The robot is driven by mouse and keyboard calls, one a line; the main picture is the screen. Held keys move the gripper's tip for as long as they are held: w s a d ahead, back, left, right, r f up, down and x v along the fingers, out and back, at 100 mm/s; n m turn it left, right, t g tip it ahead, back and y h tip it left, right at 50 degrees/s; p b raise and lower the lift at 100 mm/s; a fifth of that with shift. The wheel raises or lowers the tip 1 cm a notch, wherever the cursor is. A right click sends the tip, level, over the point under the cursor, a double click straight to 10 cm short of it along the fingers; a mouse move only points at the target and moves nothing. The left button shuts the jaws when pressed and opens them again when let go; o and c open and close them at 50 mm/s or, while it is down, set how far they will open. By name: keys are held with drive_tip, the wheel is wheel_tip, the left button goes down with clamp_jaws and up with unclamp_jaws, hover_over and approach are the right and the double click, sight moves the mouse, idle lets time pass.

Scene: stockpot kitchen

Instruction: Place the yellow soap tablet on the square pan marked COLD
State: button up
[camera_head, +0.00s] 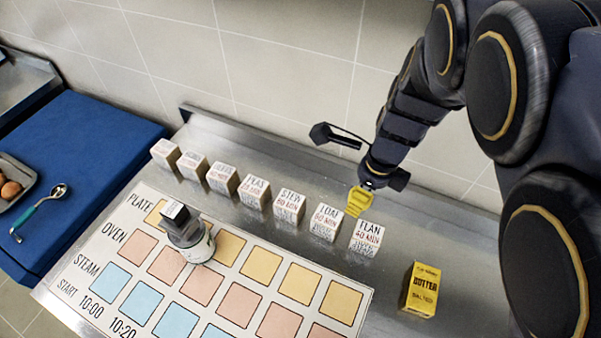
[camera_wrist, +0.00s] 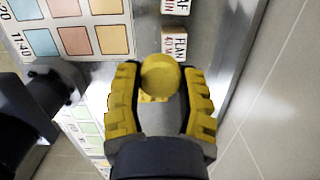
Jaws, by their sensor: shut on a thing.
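My gripper (camera_head: 359,203) hangs over the metal counter, near the LOAF and FLAN blocks. In the wrist view its ribbed yellow fingers are closed around a smooth, round yellow piece (camera_wrist: 162,73), which looks like the soap tablet. In the head view the tablet cannot be told apart from the yellow fingers. I see no square pan marked COLD in either view.
A row of lettered blocks (camera_head: 290,205) stands along the back of the counter. A yellow butter box (camera_head: 422,290) stands at right. A spoon (camera_head: 38,213) and a tray (camera_head: 17,172) lie on the blue surface (camera_head: 88,140).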

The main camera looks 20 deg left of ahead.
drive_tip(key=s+a+r+n+g+h, duration=0.1)
drive_tip(key=s+a+r+n, duration=0.4)
drive_tip(key=s+a+n, duration=0.35)
drive_tip(key=s+a+r+n+g, duration=0.1)
drive_tip(key=s+a+r+n, duration=0.5)
drive_tip(key=s+a+n, duration=0.3)
hover_over(171, 210)
drive_tip(key=shift+n, duration=0.35)
drive_tip(key=f, duration=0.5)
drive_tip(key=d+f, duration=0.1)
drive_tip(key=f, duration=0.2)
drive_tip(key=shift+f, duration=0.3)
drive_tip(key=shift+w+a+f, duration=0.15)
drive_tip(key=shift+a+f, duration=0.3)
drive_tip(key=shift+f, duration=1.7)
